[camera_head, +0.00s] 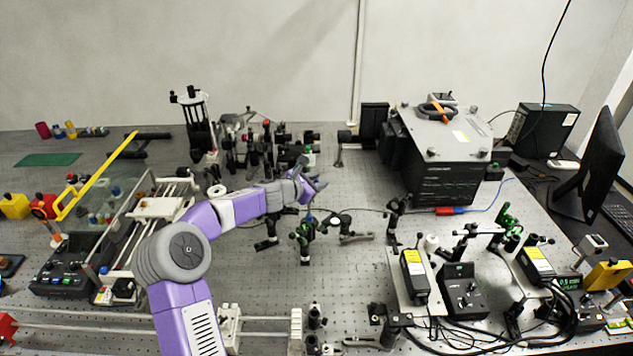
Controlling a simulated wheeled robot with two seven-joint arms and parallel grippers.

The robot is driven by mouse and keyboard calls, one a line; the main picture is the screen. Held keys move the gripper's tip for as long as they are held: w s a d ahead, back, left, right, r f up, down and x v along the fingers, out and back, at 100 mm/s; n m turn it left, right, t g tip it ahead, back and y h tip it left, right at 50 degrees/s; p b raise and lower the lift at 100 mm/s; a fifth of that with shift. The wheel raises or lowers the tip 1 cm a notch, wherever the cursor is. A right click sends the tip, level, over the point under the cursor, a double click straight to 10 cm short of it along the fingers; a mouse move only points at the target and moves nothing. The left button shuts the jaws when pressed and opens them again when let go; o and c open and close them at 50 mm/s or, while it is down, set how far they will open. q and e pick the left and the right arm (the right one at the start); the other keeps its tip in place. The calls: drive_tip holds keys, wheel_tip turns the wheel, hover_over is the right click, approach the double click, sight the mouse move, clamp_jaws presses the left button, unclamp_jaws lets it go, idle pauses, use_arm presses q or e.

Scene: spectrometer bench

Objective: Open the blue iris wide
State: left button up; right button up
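My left arm comes in from the bottom left and reaches over the middle of the optical table. My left gripper (313,186) is among small post-mounted optics near the centre. The finger gap is too small to read. My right gripper is not in view.
Dark post mounts (304,240) stand just in front of the gripper. More optics (265,145) crowd behind it. A large black spectrometer box (440,165) stands back right, and laser modules (414,275) front right. Bare table (275,285) lies front centre.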

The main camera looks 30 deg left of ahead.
use_arm(q)
clamp_jaws()
drive_tip(key=p, duration=0.2)
drive_tip(key=g+p, duration=0.1)
drive_tip(key=p, duration=0.1)
drive_tip(key=shift+w+d+r+m+y, duration=0.1)
drive_tip(key=shift+w+d+m+y, duration=0.1)
drive_tip(key=shift+d+m+y, duration=0.15)
drive_tip(key=shift+w+f+m+p, duration=0.1)
drive_tip(key=shift+f+m+p, duration=0.2)
drive_tip(key=shift+p, duration=0.2)
drive_tip(key=shift+o, duration=1)
unclamp_jaws()
drive_tip(key=shift+f, duration=0.1)
